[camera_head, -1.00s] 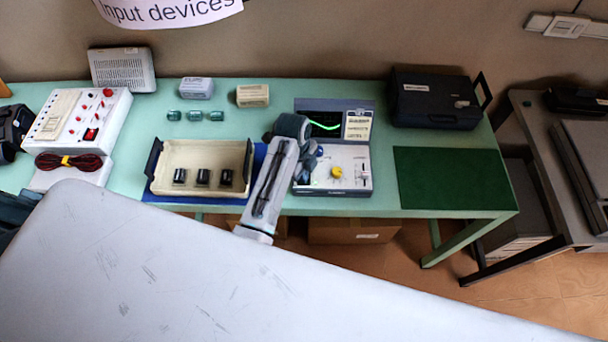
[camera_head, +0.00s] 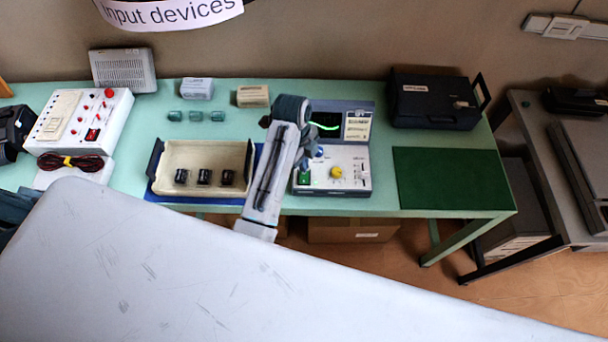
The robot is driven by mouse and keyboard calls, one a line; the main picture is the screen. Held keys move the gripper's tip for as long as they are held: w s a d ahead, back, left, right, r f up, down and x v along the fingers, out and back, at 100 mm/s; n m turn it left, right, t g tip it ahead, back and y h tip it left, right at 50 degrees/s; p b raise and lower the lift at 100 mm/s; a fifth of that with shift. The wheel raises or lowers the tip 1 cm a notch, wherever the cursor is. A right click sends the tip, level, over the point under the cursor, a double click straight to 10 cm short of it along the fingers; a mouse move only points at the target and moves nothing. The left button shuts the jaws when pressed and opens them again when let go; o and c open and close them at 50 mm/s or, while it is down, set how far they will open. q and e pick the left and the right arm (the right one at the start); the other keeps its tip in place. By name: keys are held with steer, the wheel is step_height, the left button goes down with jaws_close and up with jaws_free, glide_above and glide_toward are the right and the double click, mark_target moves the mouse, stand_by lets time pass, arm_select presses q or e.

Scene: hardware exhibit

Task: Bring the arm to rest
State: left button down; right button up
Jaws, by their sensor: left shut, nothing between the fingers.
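My left arm rises in front of the table. My left gripper (camera_head: 308,160) hangs from its wrist, in front of the left part of the oscilloscope-like device (camera_head: 345,187). It looks shut and empty, though its fingertips are small and partly hidden by my arm. The device has a dark screen with a green trace, a yellow knob and a green button at its left. I cannot tell whether the gripper touches it. My right gripper is out of view.
A cream tray (camera_head: 207,157) with several black parts stands left of my arm on the green table (camera_head: 230,97). A dark green mat (camera_head: 452,178) lies bare at right. A black case (camera_head: 435,99) stands behind it. A white box with red buttons (camera_head: 80,119) is at far left.

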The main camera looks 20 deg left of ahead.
arm_select(q)
steer(key=shift+r, duration=0.1)
stand_by(0.5)
steer(key=s+a+r+n+t+y, duration=0.1)
steer(key=s+a+r+n+t, duration=0.15)
steer(key=s+a+n, duration=0.6)
steer(key=s+a+r+n+t+y, duration=0.2)
steer(key=s+a+r+n, duration=0.15)
steer(key=s+n, duration=1)
steer(key=s+a+f+m+g+b, duration=0.15)
steer(key=f+b, duration=0.25)
steer(key=f, duration=1.7)
steer(key=s+a+f+b, duration=0.15)
steer(key=f+b, duration=0.25)
steer(key=f, duration=1.6)
steer(key=s+f+b, duration=0.3)
steer(key=s+f, duration=0.5)
steer(key=f, duration=0.4)
steer(key=s+a+f+g+b, duration=0.1)
steer(key=s+f+b, duration=0.2)
steer(key=s+f, duration=0.6)
step_height(320, 180, down, 3)
steer(key=shift+s+a+f, duration=0.1)
steer(key=shift+s+a, duration=0.05)
steer(key=shift+a, duration=0.05)
